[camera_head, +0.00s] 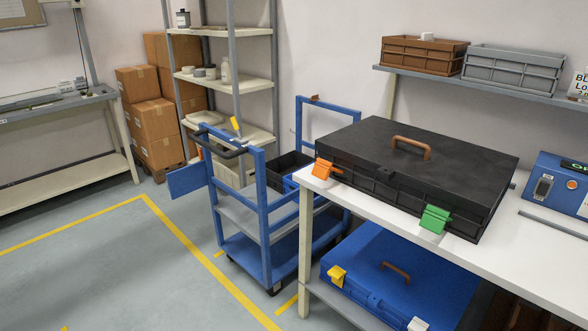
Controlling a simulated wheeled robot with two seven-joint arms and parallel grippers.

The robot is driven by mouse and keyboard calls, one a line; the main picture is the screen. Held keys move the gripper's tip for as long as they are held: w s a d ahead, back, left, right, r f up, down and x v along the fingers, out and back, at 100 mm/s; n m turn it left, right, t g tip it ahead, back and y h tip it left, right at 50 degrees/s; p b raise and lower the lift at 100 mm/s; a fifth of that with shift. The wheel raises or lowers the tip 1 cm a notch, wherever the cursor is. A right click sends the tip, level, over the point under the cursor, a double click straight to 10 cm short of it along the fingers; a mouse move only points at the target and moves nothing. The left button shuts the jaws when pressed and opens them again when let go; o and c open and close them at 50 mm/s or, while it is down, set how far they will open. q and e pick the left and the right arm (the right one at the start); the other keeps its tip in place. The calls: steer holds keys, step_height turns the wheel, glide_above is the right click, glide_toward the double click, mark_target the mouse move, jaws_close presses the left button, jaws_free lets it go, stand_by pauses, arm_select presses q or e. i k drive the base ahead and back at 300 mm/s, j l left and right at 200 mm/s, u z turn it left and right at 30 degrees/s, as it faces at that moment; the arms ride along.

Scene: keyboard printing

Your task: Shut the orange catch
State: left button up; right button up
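A large black case (395,165) with a brown handle (410,146) lies flat on the white table (480,262), its lid down. The orange catch (323,169) is on the case's front side, near its left corner. It appears to stick outward from the case, over the table's edge. A green catch (435,218) is on the same side, farther right, and its exact angle is hard to tell. Neither of my grippers shows in the head view.
A blue case (385,262) with a yellow catch (337,275) lies on the lower shelf. A blue cart (262,205) stands left of the table. A blue device (560,185) sits at right. Open floor (130,270) lies at left.

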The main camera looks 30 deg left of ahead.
mark_target(322, 168)
steer(key=j, duration=1.6)
